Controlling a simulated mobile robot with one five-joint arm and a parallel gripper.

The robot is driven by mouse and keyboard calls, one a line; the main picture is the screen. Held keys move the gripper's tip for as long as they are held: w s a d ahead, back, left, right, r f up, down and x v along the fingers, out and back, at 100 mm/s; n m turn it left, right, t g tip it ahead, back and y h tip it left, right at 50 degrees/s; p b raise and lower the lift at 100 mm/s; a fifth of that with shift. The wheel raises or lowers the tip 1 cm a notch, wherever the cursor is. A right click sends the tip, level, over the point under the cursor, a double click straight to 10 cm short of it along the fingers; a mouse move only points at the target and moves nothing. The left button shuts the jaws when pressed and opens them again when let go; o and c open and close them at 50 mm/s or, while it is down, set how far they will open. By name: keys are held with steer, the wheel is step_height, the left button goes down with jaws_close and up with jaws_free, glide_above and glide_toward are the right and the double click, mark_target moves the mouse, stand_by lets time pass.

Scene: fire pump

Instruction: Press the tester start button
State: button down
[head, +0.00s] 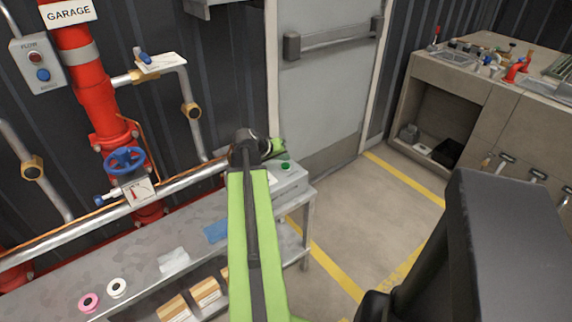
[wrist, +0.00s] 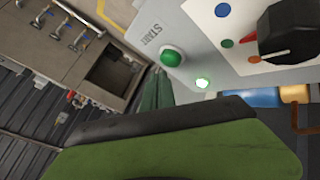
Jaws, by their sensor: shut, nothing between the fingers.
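The tester is a light grey box (head: 290,181) at the right end of the metal bench. Its round green start button (wrist: 172,57) shows in the wrist view beside the word START, and in the head view (head: 285,166). My gripper (head: 277,147) is shut and empty, at the tester's far side in the head view. In the wrist view its dark green fingers (wrist: 157,85) end just left of the button in the picture. I cannot tell whether they touch it.
A black knob (wrist: 288,30) sits on the tester's white panel with coloured dots. Red piping (head: 85,90) with a blue handwheel (head: 124,160) stands behind the bench (head: 60,280). A grey door (head: 325,80) and a sink counter (head: 455,85) are beyond; the floor between is clear.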

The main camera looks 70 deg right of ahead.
mark_target(284, 166)
step_height(284, 166, up, 5)
steer(key=p, duration=0.4)
steer(key=shift+p, duration=0.35)
steer(key=shift+f, duration=0.1)
